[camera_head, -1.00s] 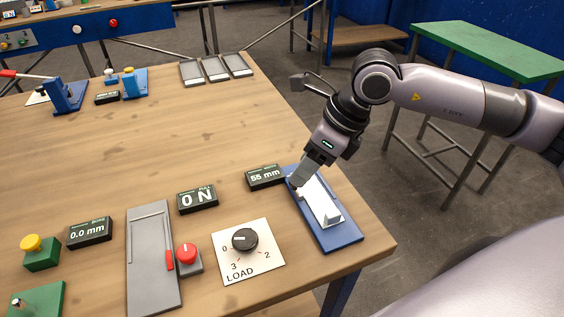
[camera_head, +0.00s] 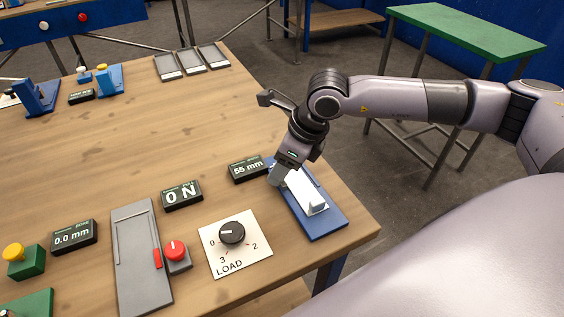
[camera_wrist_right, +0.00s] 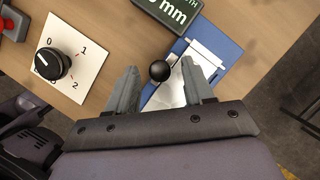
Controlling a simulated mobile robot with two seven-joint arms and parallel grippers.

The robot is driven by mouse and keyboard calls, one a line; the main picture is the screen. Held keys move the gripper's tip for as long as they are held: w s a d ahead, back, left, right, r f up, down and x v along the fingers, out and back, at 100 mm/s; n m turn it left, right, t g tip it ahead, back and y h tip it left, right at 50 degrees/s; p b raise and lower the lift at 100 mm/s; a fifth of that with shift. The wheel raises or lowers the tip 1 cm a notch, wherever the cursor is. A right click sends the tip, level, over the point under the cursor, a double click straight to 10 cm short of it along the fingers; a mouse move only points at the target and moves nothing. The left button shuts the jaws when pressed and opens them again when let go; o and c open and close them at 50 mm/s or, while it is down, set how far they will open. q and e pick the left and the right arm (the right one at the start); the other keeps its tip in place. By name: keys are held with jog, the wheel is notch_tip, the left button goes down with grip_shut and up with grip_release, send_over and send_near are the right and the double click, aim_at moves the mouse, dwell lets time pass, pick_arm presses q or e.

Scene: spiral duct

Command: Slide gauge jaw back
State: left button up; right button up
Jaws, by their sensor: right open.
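The gauge has a blue base (camera_head: 328,228) at the right edge of the wooden table, with a white jaw piece (camera_head: 306,191) on it. Its display (camera_head: 248,169) reads 55 mm. My right gripper (camera_head: 277,178) is low over the gauge's far end, pointing down. In the right wrist view the gripper (camera_wrist_right: 160,68) is open, its two fingers on either side of a round black knob (camera_wrist_right: 159,71), with gaps visible. The white plate (camera_wrist_right: 170,96) and blue base (camera_wrist_right: 225,52) lie below. The head view hides the knob behind the gripper. My left gripper is not in view.
A LOAD dial (camera_head: 232,233) on a white plate, a 0 N display (camera_head: 182,194), a red button (camera_head: 175,250) and a grey fixture (camera_head: 137,260) stand left of the gauge. Grey trays (camera_head: 192,60) lie at the far edge. The table's middle is clear.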

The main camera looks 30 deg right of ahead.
grip_shut()
jog(key=shift+w+a+f+b, duration=0.15)
jog(key=shift+a+b, duration=0.85)
jog(key=shift+a, duration=0.75)
grip_release()
jog(key=shift+a, duration=0.1)
jog(key=shift+r, duration=0.2)
jog(key=v, duration=0.7)
jog(key=shift+b, duration=0.35)
